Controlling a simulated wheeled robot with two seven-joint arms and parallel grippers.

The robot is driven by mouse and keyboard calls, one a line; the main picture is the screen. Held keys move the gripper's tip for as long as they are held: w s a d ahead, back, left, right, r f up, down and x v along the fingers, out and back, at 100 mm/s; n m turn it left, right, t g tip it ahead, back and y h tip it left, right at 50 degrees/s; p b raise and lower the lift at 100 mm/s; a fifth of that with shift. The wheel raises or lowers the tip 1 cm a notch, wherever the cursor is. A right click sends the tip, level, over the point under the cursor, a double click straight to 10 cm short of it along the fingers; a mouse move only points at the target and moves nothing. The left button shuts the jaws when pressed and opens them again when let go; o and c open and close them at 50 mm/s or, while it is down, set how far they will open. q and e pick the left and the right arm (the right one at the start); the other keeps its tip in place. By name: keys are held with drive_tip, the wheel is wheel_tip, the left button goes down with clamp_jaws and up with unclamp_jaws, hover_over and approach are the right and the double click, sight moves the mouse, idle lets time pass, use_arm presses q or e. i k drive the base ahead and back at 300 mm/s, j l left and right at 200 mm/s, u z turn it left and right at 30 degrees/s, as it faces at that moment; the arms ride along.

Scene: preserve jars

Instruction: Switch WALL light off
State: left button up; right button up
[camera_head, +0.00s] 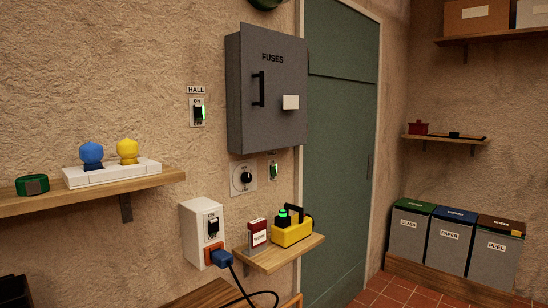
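A wall switch (198,112) under a plate (196,90) reading "HALL" is left of the grey fuse box. It has a black lever, "ON" at its top and a lit green strip. A smaller switch (272,169) with a green light is just below the fuse box, right of a round dial (243,177); its lettering is too small to read. A white box (203,232) has another switch (213,226) marked "ON". I see no plate reading "WALL". Neither of my grippers is in view.
The shut fuse box (268,95) juts from the wall. A blue plug (222,258) with a black cable is in the white box's orange socket. A small shelf (282,257) holds a red-and-white pack and a yellow case.

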sight(273, 168)
drive_tip(key=i+l+u, duration=0.35)
drive_tip(key=i+l, duration=0.2)
drive_tip(key=i+l+u, duration=0.3)
drive_tip(key=i+l, duration=0.15)
drive_tip(key=l, duration=0.25)
drive_tip(key=i+l+u, duration=0.2)
drive_tip(key=l, duration=0.15)
drive_tip(key=i+l+u, duration=0.15)
drive_tip(key=l, duration=0.25)
drive_tip(key=i+l+u, duration=0.15)
drive_tip(key=l, duration=0.3)
